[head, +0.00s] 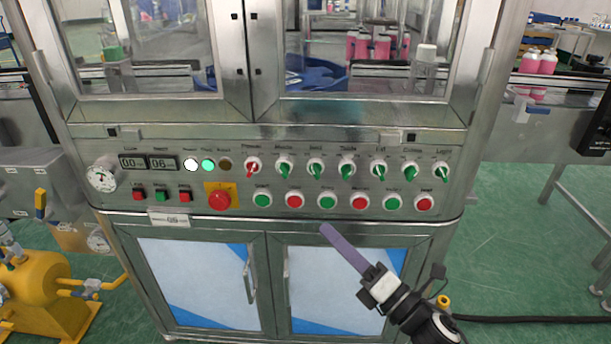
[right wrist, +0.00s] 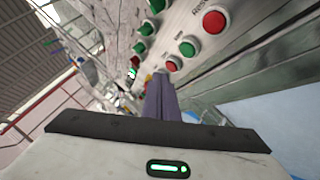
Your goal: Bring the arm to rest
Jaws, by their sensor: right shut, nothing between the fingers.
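My right gripper (head: 330,236) comes in from the lower right of the head view. Its long purple fingers are shut together with nothing between them. They are in front of the cabinet doors, just below the control panel (head: 140,220) in the picture. In the right wrist view the purple fingers (right wrist: 161,98) point toward the row of buttons. I cannot tell the exact gap between the fingertips and the machine. My left gripper is not in view.
The panel carries several rotary switches, green and red buttons, and a red emergency stop (head: 220,198) on a yellow plate. Pink bottles (head: 541,62) stand on the right conveyor. A yellow pump (head: 42,290) stands at lower left. Green floor (head: 520,230) is open at right.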

